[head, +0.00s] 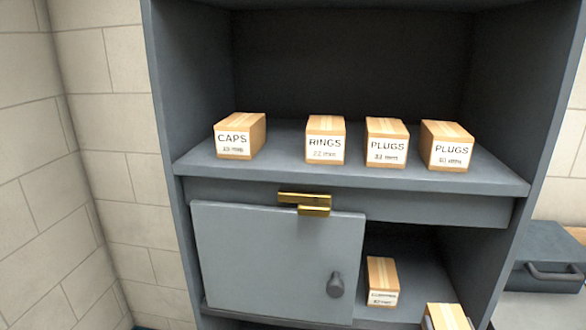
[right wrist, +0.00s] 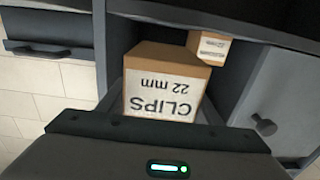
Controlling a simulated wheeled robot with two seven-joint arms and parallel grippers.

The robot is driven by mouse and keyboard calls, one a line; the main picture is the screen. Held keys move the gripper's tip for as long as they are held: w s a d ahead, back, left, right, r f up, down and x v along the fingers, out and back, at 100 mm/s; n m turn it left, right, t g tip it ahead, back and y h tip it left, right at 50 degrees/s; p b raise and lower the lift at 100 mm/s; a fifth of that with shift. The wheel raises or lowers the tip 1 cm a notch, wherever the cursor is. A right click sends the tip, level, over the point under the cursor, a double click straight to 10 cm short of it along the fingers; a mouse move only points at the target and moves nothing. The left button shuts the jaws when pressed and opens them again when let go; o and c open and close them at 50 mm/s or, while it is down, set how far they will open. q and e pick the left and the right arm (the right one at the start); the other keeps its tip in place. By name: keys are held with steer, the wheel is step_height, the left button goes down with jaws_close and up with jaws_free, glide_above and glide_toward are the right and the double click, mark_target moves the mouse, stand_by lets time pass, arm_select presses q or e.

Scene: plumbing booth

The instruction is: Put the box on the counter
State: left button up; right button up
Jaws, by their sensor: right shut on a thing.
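A cardboard box labelled "CLIPS 22 mm" (right wrist: 160,95) is between the fingers of my right gripper (right wrist: 163,106) in the right wrist view, its label upside down there. The gripper is shut on it. In the head view a box (head: 447,317), which looks like the same one, shows at the bottom edge, in front of the open lower compartment. Its lower part is cut off by the picture's edge. My left gripper is in neither view. The counter (head: 520,311) shows as a pale surface at the lower right of the head view.
A grey case (head: 545,255) stands on the counter. Boxes labelled CAPS (head: 232,143), RINGS (head: 325,148) and PLUGS (head: 387,150) sit on the upper shelf (head: 275,160). A grey door panel (head: 270,260) covers the lower left. Another box (head: 381,280) sits in the lower compartment.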

steer(key=s+a+n+y, duration=0.1)
steer(key=s+a+y, duration=0.1)
steer(key=a, duration=0.6)
steer(key=s+a+n+y, duration=0.1)
steer(key=s+a, duration=0.2)
steer(key=a, duration=0.5)
steer(key=shift+s+r+y, duration=0.4)
steer(key=shift+r, duration=0.05)
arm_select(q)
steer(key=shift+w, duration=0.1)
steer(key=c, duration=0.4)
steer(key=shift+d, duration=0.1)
